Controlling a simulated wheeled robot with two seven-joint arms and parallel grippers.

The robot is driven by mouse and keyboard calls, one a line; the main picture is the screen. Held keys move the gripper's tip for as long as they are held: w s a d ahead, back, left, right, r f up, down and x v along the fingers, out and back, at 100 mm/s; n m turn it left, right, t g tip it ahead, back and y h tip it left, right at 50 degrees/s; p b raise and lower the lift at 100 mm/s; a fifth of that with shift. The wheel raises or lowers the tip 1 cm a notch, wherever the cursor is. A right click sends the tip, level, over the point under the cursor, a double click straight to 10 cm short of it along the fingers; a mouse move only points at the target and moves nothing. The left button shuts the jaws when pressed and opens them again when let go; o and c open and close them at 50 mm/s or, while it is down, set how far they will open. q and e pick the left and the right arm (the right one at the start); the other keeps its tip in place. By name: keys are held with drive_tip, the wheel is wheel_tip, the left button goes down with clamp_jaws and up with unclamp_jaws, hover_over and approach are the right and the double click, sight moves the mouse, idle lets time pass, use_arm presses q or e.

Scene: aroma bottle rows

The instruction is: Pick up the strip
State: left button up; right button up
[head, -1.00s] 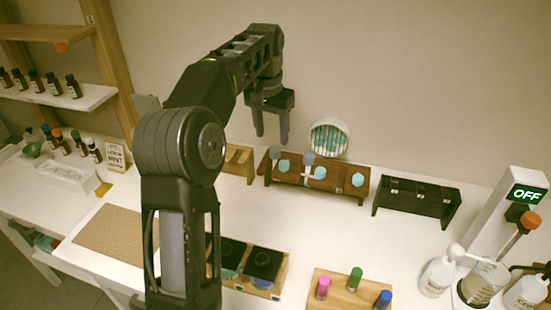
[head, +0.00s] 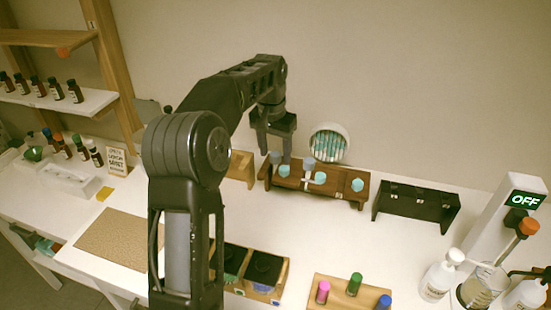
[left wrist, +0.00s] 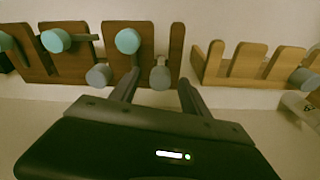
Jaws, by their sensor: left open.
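A white round holder (head: 329,143) with several thin white-and-teal strips stands behind the brown wooden rack. The rack (head: 345,194) carries teal and grey round-ended pieces, and a small pale upright piece (head: 307,181) shows near its middle. I cannot tell whether this pale piece is a strip. My left gripper (head: 275,156) is open and points down at the rack's left end, left of the round holder. In the left wrist view, its spread fingers (left wrist: 160,92) reach towards the slotted rack (left wrist: 75,66), with a grey round-ended piece (left wrist: 160,76) showing between them. My right gripper is not in view.
A black rack (head: 415,203) stands to the right. In front are a wooden block (head: 338,292) with coloured caps and a tray (head: 283,275) with dark jars. Bottles and a beaker (head: 482,288) stand at the far right. The white table's middle is clear.

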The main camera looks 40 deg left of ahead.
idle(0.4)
use_arm(q)
drive_tip(key=c, duration=1.1)
drive_tip(key=shift+r, duration=0.1)
drive_tip(key=shift+c, duration=0.2)
